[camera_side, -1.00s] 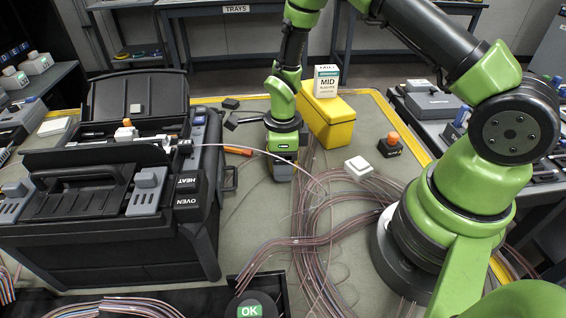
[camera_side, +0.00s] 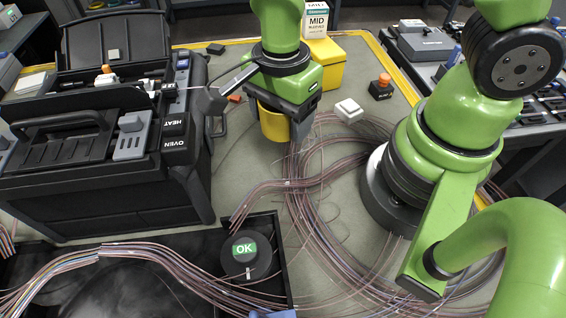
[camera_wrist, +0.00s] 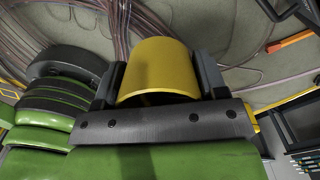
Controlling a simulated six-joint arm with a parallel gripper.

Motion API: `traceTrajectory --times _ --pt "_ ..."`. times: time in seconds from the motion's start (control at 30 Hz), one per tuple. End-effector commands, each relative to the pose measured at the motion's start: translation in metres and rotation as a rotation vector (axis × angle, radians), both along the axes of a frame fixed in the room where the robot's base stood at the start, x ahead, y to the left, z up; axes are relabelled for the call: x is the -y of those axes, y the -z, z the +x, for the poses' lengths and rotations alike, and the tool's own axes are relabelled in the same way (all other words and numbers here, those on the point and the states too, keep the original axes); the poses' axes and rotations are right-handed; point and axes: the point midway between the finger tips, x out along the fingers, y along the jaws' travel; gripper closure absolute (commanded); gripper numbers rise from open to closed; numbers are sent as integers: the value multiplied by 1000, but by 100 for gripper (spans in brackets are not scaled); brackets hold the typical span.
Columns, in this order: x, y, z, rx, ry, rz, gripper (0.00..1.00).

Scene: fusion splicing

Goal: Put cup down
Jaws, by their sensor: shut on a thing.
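A yellow cup (camera_side: 275,124) is between the fingers of my gripper (camera_side: 281,127), just right of the black splicing machine. In the wrist view the yellow cup (camera_wrist: 158,68) fills the gap between the fingers of my gripper (camera_wrist: 160,75), which is shut on it. The cup's lower end shows under the gripper in the side view. I cannot tell whether it touches the mat. Its upper part is hidden by the gripper.
The black machine (camera_side: 110,190) stands close on the left. Loose fibre cables (camera_side: 300,200) run over the mat to the right. A yellow block (camera_side: 325,65), a white cube (camera_side: 348,110) and an orange-knobbed button (camera_side: 382,86) stand behind. A black tray (camera_side: 270,220) is in front.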

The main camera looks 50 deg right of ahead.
Motion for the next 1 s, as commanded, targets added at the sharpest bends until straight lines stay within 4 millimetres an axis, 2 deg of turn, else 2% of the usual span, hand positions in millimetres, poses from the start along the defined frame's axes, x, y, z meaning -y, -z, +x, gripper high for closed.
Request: traceTrajectory --times 0.1,0.3,0.53,0.73,1.0 --pt "-3 14 -7 -6 -50 -2 62" --pt "-3 48 -8 -7 -47 -3 62" --pt "-3 67 -6 -2 -47 -3 62" --pt "-3 92 -7 -4 -44 -2 62" --pt "-3 99 -6 0 -45 0 62"
